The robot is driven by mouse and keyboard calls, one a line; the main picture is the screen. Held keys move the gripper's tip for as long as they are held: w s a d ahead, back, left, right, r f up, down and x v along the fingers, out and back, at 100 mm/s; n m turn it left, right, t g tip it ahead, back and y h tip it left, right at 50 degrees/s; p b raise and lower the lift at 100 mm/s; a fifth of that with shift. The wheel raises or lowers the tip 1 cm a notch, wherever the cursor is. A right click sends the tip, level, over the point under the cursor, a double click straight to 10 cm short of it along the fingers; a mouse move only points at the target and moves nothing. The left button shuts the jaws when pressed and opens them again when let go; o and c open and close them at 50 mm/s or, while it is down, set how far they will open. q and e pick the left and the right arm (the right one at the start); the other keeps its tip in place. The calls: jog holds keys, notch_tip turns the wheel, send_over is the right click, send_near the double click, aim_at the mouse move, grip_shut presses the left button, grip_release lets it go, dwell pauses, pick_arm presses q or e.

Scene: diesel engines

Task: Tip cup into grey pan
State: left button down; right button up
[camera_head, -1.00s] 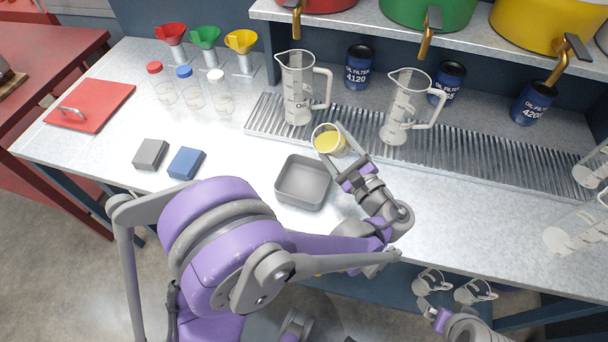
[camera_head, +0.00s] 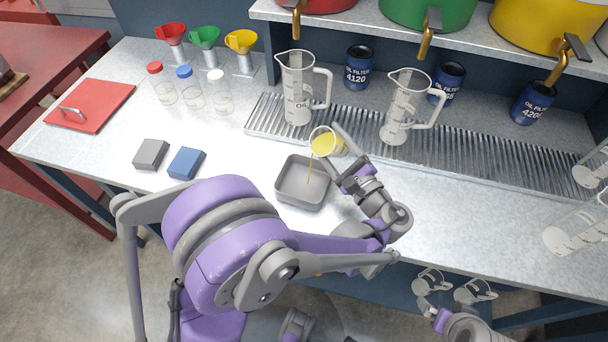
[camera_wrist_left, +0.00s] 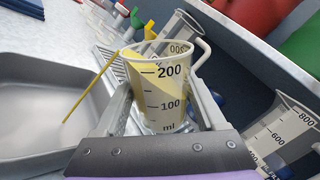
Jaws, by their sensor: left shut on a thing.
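A clear cup (camera_head: 326,143) with yellow liquid is tilted to the left over the far side of the grey pan (camera_head: 280,187). A thin yellow stream runs from its rim down to the pan. My left gripper (camera_head: 335,149) is shut on the cup from the right. In the left wrist view, the cup (camera_wrist_left: 160,97) with its 100 and 200 ml marks sits between the fingers of my gripper (camera_wrist_left: 165,115), and the stream falls to the left into the pan (camera_wrist_left: 62,62). Part of my right arm, seemingly its gripper (camera_head: 430,312), shows at the bottom right; its jaws are unclear.
Two clear jugs (camera_head: 297,90) (camera_head: 400,105) stand on the ribbed drain grate (camera_head: 470,160) behind the cup. A blue block (camera_head: 186,163) and a grey block (camera_head: 150,154) lie left of the pan. Oil filter cans (camera_head: 359,68) stand at the back.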

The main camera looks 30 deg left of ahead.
pick_arm(q)
jog(key=shift+r+n+p, duration=0.15)
jog(key=shift+n+p, duration=0.15)
jog(key=shift+n, duration=0.8)
dwell(0.6)
jog(key=shift+f+n+y, duration=0.35)
jog(key=shift+n+y, duration=0.05)
jog(key=shift+n, duration=0.6)
dwell(0.5)
jog(key=shift+s+a+r+n+g+p, duration=0.15)
jog(key=shift+r+n+g+p, duration=0.25)
jog(key=shift+n, duration=0.5)
dwell(0.8)
jog(key=shift+s+a+f+n+b, duration=0.25)
jog(key=shift+s+f+n+b, duration=0.15)
jog(key=shift+s+n, duration=0.45)
dwell(0.8)
jog(key=shift+a+r+n+y, duration=0.1)
jog(key=shift+r+n+y, duration=0.25)
jog(key=shift+n, duration=0.8)
dwell(0.3)
